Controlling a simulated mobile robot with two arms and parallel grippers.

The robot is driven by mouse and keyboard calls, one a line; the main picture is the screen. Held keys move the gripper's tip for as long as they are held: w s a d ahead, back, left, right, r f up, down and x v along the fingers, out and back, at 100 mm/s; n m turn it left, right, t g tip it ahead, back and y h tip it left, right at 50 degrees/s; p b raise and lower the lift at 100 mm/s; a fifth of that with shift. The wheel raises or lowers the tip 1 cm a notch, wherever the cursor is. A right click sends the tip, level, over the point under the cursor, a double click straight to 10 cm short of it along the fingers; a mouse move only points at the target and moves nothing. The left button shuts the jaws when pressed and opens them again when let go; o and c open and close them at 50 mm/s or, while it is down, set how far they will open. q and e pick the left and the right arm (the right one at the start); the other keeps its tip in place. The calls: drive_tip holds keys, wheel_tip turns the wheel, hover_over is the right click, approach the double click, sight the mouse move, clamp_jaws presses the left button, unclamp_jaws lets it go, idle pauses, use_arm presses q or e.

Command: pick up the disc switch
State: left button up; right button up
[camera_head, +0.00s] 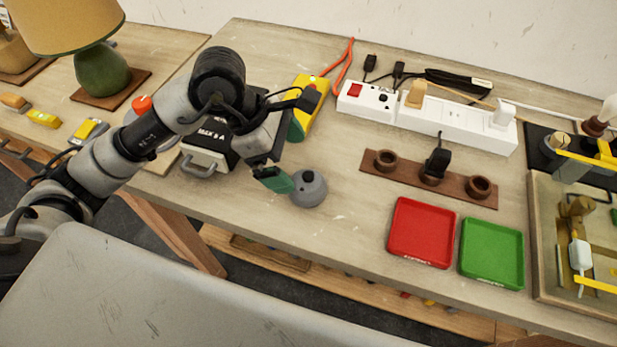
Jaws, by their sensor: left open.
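A grey round disc, which looks like the disc switch (310,190), sits on the workbench near its front edge. It has a small dark spot on top. My left gripper (274,179) has green fingertips and is just to the left of the disc, close to it. It is open with nothing seen between its fingers. I cannot tell whether a fingertip touches the disc. My right gripper is not in view.
A yellow and green device (309,108) stands behind my left gripper. A white power strip (440,119), a brown three-hole rack (400,178), a red tray (421,232) and a green tray (491,253) lie to the right. The bench between disc and red tray is clear.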

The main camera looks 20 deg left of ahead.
sight(305, 177)
use_arm(q)
drive_tip(key=shift+x, duration=0.8)
drive_tip(key=p+x, duration=0.1)
drive_tip(key=x, duration=0.3)
drive_tip(key=shift+d+f, duration=0.1)
drive_tip(key=shift+f, duration=0.1)
drive_tip(key=shift+d+f, duration=0.2)
drive_tip(key=shift+f, duration=0.15)
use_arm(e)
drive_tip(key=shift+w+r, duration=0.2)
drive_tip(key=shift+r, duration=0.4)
use_arm(q)
drive_tip(key=shift+c, duration=0.2)
drive_tip(key=c, duration=0.9)
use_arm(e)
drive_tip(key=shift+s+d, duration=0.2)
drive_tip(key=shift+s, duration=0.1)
use_arm(q)
drive_tip(key=shift+r, duration=0.1)
